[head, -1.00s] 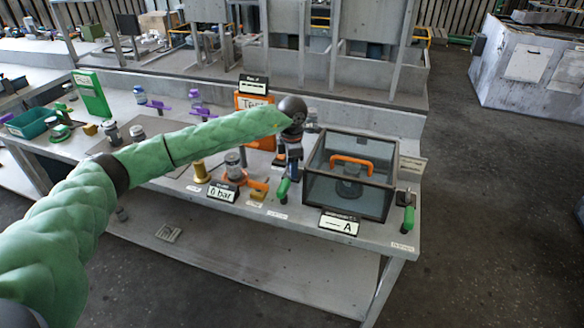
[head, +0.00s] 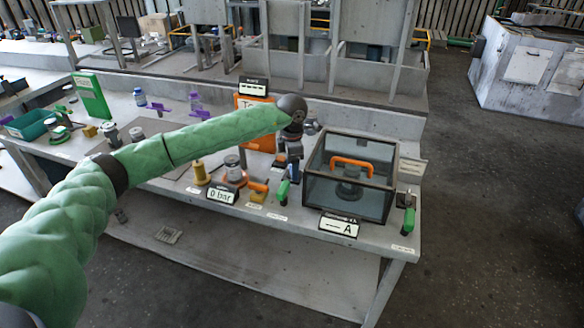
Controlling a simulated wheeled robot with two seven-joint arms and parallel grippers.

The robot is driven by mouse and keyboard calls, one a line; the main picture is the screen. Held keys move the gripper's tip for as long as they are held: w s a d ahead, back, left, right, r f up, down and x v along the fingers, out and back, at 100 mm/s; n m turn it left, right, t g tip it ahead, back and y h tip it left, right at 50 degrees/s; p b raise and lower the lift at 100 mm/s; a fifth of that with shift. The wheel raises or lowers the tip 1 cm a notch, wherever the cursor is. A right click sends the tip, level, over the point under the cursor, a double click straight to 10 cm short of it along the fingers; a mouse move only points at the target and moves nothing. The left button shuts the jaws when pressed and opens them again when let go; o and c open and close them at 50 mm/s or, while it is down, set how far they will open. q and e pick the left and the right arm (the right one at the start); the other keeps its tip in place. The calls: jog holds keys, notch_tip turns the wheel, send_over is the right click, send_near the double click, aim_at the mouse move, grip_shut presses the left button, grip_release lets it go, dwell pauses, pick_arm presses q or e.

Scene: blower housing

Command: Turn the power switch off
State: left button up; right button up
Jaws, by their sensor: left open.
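A green-handled switch lever (head: 283,189) stands at the bench's front edge, left of a clear box. A second green-handled lever (head: 409,219) stands at the right end of the bench, beside that box. I cannot tell from the labels which one is the power switch. My left arm reaches in from the left, and its gripper (head: 285,170) points down just above and behind the first green lever. The gripper is open; its fingertips are small and partly hidden, so contact with the lever cannot be made out. My right gripper is not in view.
The clear box (head: 378,208) with an orange handle (head: 351,165) stands right of the gripper. A "0 bar" display (head: 222,194) and an orange-handled valve (head: 259,186) stand to the left. An orange panel (head: 262,140) is behind. Open floor lies to the right.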

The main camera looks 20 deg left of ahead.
pick_arm(q)
notch_tip(320, 180, up, 7)
jog(key=shift+f+b, duration=0.15)
jog(key=shift+b, duration=0.45)
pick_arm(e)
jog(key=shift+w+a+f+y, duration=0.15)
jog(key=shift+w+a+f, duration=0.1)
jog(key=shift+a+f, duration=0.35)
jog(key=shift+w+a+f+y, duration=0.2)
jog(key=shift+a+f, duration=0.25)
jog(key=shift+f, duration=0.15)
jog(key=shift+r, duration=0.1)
